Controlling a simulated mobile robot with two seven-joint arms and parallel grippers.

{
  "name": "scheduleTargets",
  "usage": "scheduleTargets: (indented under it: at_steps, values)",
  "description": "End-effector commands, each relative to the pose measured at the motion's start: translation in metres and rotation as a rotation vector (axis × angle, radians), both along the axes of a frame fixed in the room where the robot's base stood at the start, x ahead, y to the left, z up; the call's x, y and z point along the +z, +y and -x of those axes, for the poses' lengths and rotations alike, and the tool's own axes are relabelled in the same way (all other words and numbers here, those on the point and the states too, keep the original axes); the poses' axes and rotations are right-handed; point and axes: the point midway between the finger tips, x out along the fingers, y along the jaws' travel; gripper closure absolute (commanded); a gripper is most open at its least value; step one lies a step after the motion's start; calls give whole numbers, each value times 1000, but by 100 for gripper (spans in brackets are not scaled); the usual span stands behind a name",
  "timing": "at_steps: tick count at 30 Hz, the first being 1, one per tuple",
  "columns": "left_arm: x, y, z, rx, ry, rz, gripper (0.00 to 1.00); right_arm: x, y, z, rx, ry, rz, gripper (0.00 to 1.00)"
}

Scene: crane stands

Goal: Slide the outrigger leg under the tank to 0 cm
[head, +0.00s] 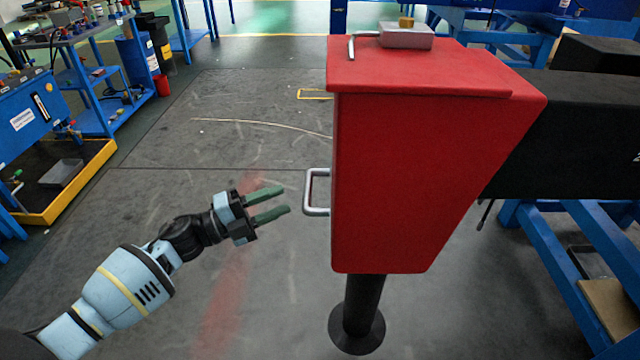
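The red tank (415,170) stands at the right of centre in the head view, with a silver handle (306,192) on its left side. Below it the black outrigger leg (362,300) goes down to a round black foot (357,335) near the floor. My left gripper (277,201) is open and empty, to the left of the silver handle and apart from it. Its two green-grey fingers point toward the handle. My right gripper is not in view.
A black beam (575,135) runs right from the tank above a blue stand (560,245). A grey box (407,36) and a bent silver rod sit on the tank's top. Blue workbenches (105,85) stand at the left. The floor between is clear.

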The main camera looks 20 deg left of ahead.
Motion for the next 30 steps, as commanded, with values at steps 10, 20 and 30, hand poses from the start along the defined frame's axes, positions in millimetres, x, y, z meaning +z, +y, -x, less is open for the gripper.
scheduleTargets:
  at_steps: [10, 20, 30]
  values:
    - [5, -17, -13, 0, -2, 4, 62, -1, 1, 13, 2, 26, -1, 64]
    - [12, -52, -41, 1, 1, 4, 62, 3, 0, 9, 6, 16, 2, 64]
    - [13, -61, -48, 2, 2, 3, 62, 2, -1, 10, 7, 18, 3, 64]
